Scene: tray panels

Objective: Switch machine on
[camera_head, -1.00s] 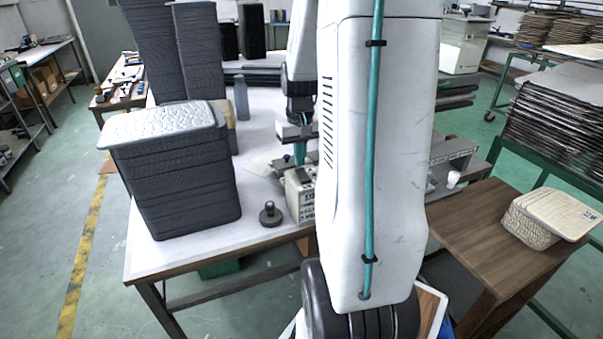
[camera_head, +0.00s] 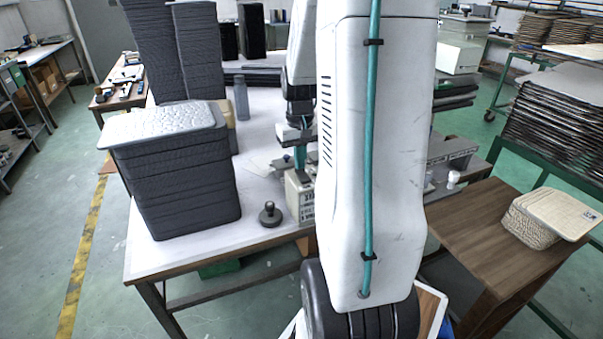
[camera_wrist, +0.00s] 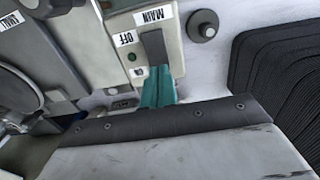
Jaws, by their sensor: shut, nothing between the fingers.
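The machine's light control box (camera_wrist: 172,20) is at the top of the wrist view, with upside-down labels reading MAIN and OFF. A dark switch (camera_wrist: 155,46) sits between the labels. A small label by my fingertips is partly covered. My teal gripper (camera_wrist: 158,72) is shut and empty, its tips at the lower end of the switch; I cannot tell whether they touch it. In the head view the box (camera_head: 301,196) stands on the white table, with my gripper (camera_head: 299,157) over it. My arm hides much of the machine there.
A stack of dark padded panels (camera_head: 180,180) stands on the table left of the box. A round black knob-topped piece (camera_head: 270,214) lies between them; it also shows in the wrist view (camera_wrist: 202,26). A wooden side table (camera_head: 480,225) with a woven stack (camera_head: 530,225) is at right.

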